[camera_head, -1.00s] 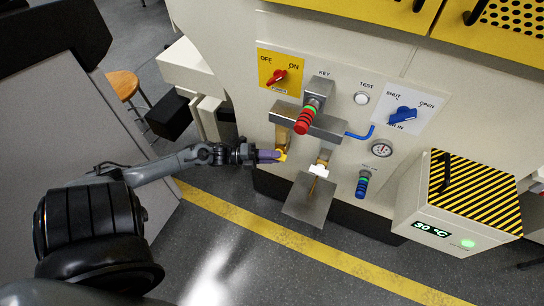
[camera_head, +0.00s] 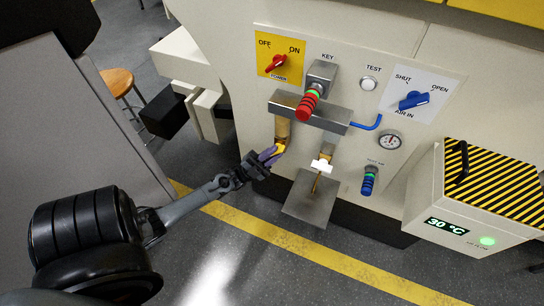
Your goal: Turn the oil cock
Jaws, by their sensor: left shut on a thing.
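A brass fitting (camera_head: 283,128) hangs under the left end of the grey metal bar on the machine's front; I take it to be the oil cock. A small yellow handle (camera_head: 279,147) shows at its lower end. The fingers hide part of the handle. My right gripper is out of view.
To the right, a second brass piece (camera_head: 326,152) with a white block stands above a metal tray (camera_head: 312,197). A red-ringed key grip (camera_head: 307,106) juts out above. A striped-top box (camera_head: 480,195) stands at the right.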

